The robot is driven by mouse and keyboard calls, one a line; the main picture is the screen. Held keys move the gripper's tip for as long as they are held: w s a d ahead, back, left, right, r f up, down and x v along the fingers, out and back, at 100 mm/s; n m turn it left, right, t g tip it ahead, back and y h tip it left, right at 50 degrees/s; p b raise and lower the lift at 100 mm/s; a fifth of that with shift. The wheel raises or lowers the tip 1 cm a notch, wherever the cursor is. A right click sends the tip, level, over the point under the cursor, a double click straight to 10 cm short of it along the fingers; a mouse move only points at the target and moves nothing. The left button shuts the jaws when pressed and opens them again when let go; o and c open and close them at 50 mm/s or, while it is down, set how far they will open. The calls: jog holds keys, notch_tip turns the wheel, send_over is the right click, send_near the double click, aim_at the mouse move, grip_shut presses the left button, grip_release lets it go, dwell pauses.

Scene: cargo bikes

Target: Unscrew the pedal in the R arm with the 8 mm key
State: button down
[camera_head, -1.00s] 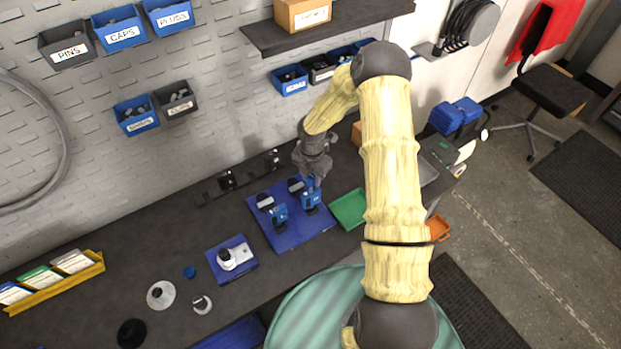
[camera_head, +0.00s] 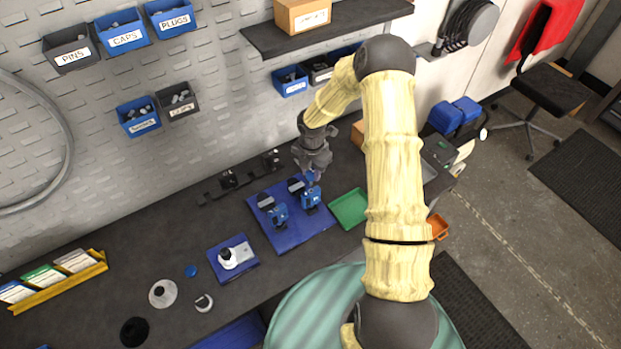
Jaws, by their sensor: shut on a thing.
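A blue mat (camera_head: 290,236) lies on the bench. Letters on the arms are too small to read. My gripper (camera_head: 313,175) points down just above the right holder. It is shut on a small, partly hidden tool, which I take to be the key; its size mark is not readable. Whether the tool touches the right arm or pedal I cannot tell.
A green tray (camera_head: 349,208) lies right of the mat. A black rail (camera_head: 240,178) with two dark blocks lies behind it. A smaller blue mat (camera_head: 233,259) with a grey-white part is to the left. An orange tray (camera_head: 438,227) is at the right. Labelled bins hang on the wall.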

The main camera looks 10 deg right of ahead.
jog(key=shift+r, duration=1.55)
jog(key=shift+a+f, duration=0.1)
